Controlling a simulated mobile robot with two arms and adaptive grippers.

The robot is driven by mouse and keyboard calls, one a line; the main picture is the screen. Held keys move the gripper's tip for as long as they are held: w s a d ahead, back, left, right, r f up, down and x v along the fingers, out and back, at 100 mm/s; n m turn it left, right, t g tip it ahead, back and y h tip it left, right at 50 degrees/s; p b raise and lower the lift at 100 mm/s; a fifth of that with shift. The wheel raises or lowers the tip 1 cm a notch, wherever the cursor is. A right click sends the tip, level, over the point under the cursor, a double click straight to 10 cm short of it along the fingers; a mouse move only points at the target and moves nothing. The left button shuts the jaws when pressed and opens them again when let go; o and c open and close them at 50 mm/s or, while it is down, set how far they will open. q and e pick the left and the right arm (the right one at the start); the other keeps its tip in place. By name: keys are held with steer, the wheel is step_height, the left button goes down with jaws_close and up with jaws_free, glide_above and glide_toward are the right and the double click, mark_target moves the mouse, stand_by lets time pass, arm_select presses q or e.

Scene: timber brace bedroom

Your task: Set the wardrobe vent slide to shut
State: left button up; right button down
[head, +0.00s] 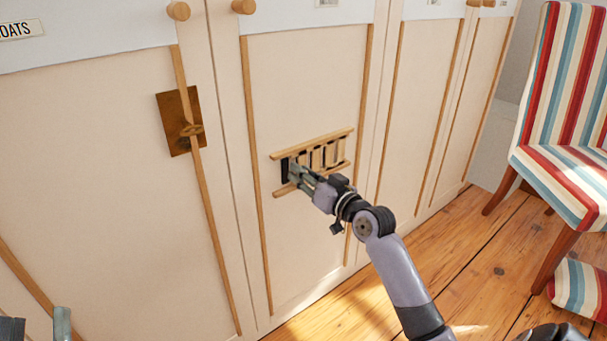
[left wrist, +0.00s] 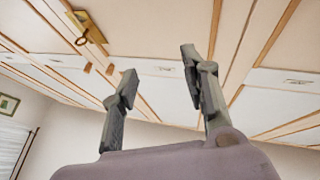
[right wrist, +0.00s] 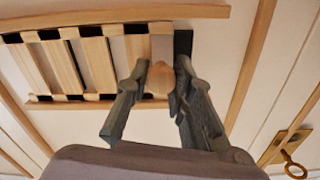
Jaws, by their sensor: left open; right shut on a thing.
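The wardrobe vent slide (head: 330,156) is a row of pale wooden slats between two wooden rails on a cream door panel. Dark gaps show between the slats, and a dark opening lies at its left end in the head view. In the right wrist view a round wooden knob (right wrist: 162,78) stands out from the slide's end slat. My right gripper (head: 294,173) is shut on this knob, with one finger on each side (right wrist: 160,85). My left gripper is open and empty in the left wrist view (left wrist: 160,72); its fingertips barely show at the lower left of the head view.
A brass plate (head: 176,108) with a protruding key or turn piece is on the door to the left. Wooden door knobs (head: 179,11) are above. A striped chair (head: 570,95) and a striped cushion (head: 580,288) are at the right. Bare plank floor (head: 480,255) lies between.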

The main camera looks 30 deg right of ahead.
mark_target(280, 173)
stand_by(0.3)
steer(key=shift+a, duration=0.1)
steer(key=shift+a+p, duration=1.1)
steer(key=shift+s+a+p, duration=0.15)
steer(key=shift+a+p, duration=0.4)
steer(key=shift+a, duration=0.3)
arm_select(q)
step_height(280, 173, down, 14)
steer(key=a+g+y, duration=0.1)
steer(key=g+y, duration=0.2)
steer(key=g, duration=0.5)
steer(key=shift+w+a+r+g, duration=0.15)
steer(key=shift+w+a+g, duration=0.15)
steer(key=shift+w+a, duration=0.1)
arm_select(e)
steer(key=c, duration=1.4)
jaws_free()
steer(key=s, duration=1.2)
steer(key=shift+d, duration=0.45)
